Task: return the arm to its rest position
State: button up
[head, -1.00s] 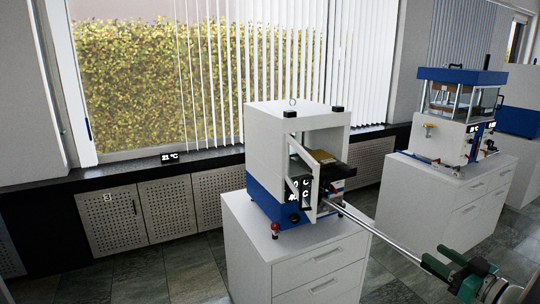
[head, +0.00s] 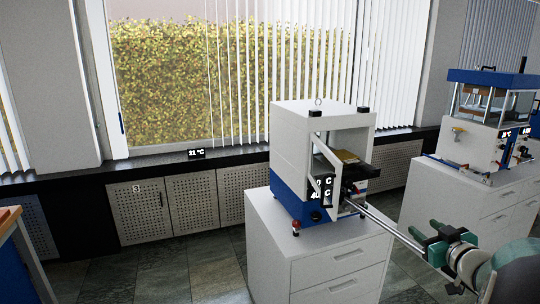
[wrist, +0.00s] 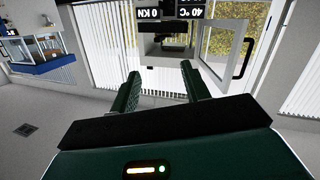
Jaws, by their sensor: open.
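My gripper (head: 432,239) is at the lower right in the head view, in front of the white press and to its right. Its two green fingers are spread apart. In the wrist view, the open gripper (wrist: 160,70) has nothing between its fingers. A long metal rod (head: 385,225) runs from the white and blue press (head: 320,150) toward my gripper. It ends close to the fingers in the head view, and I cannot tell whether it touches them. The press (wrist: 165,48) appears upside down beyond the fingertips in the wrist view.
The press stands on a white drawer cabinet (head: 325,262), its framed door (head: 326,165) open. A second blue-topped press (head: 480,125) stands on another cabinet at right. A wooden-topped blue bench (head: 20,245) is at the left edge. Tiled floor (head: 140,268) shows clear at lower left.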

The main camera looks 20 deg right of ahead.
jog(key=w+a+r+m+g+h, duration=0.1)
jog(key=w+a+r+g+h, duration=0.1)
jog(key=a, duration=0.6)
jog(key=w+a+r+m+g+h, duration=0.1)
jog(key=w+a+r+g, duration=0.15)
jog(key=a, duration=0.45)
jog(key=s+a+f+g+y, duration=0.2)
jog(key=s+a, duration=0.3)
jog(key=a, duration=0.4)
jog(key=s+a+f+n+g+y, duration=0.1)
jog(key=s+a+f+g+y, duration=0.1)
jog(key=s+a, duration=0.3)
jog(key=s+a+f+n+g+y, duration=0.1)
jog(key=s+a+f+g+y, duration=0.1)
jog(key=a, duration=1)
jog(key=s+f+y, duration=0.1)
jog(key=s+f, duration=0.1)
jog(key=shift+s+a, duration=0.4)
